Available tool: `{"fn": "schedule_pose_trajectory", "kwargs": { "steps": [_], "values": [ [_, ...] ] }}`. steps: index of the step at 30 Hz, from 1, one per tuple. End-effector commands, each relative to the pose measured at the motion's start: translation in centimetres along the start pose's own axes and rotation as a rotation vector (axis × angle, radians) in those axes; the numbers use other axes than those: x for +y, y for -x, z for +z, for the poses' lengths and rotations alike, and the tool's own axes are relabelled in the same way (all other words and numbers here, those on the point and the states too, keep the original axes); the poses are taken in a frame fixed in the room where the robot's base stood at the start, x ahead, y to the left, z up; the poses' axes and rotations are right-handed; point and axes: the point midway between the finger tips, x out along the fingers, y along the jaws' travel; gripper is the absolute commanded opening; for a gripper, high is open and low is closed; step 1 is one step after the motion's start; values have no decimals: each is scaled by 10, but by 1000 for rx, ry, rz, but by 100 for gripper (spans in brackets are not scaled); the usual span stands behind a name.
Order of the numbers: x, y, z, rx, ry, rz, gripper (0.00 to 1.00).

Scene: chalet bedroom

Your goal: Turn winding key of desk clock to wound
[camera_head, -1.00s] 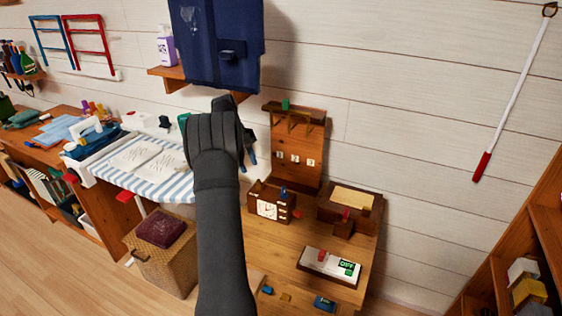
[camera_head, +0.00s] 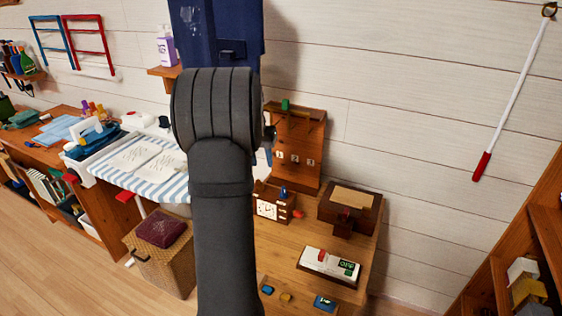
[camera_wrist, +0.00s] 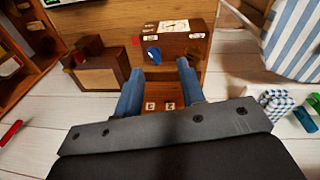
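The desk clock (camera_head: 265,208) is a brown wooden case with a white dial, standing on the wooden desk. A blue winding key (camera_head: 283,190) shows at its top. In the wrist view the clock (camera_wrist: 202,47) appears inverted, with the blue key (camera_wrist: 153,53) just beyond my fingertips. My gripper (camera_wrist: 158,69) is open, its two blue fingers apart with nothing between them. The key lies roughly in line with the gap, without clear contact. In the head view my arm hides most of the gripper. The key's exact angle is hard to read.
A small red knob (camera_head: 297,214) sits at the clock's side. A brown box (camera_head: 349,204) stands to its right, and a white switch panel (camera_head: 328,264) in front. An upright wooden board (camera_head: 297,145) stands behind the clock. A blue hanging cloth (camera_head: 217,40) is above.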

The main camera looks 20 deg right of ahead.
Motion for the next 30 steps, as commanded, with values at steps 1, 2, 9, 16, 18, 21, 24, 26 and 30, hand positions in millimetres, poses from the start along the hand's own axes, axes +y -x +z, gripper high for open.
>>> {"fn": "schedule_pose_trajectory", "kwargs": {
  "steps": [1, 2, 9, 16, 18, 21, 24, 26, 30],
  "values": [
    [9, 6, 5, 4, -60, -8, 36],
    [13, 8, 7, 6, -98, -13, 36],
    [46, 26, 30, 15, -400, -57, 36],
    [71, 40, 52, 17, -666, -97, 36],
    [77, 43, 58, 17, -729, -107, 36],
    [82, 46, 64, 16, -795, -117, 36],
    [86, 47, 67, 14, -834, -122, 36],
    [86, 47, 68, 14, -846, -124, 36],
    [87, 47, 69, 14, -855, -125, 36]
  ]
}}
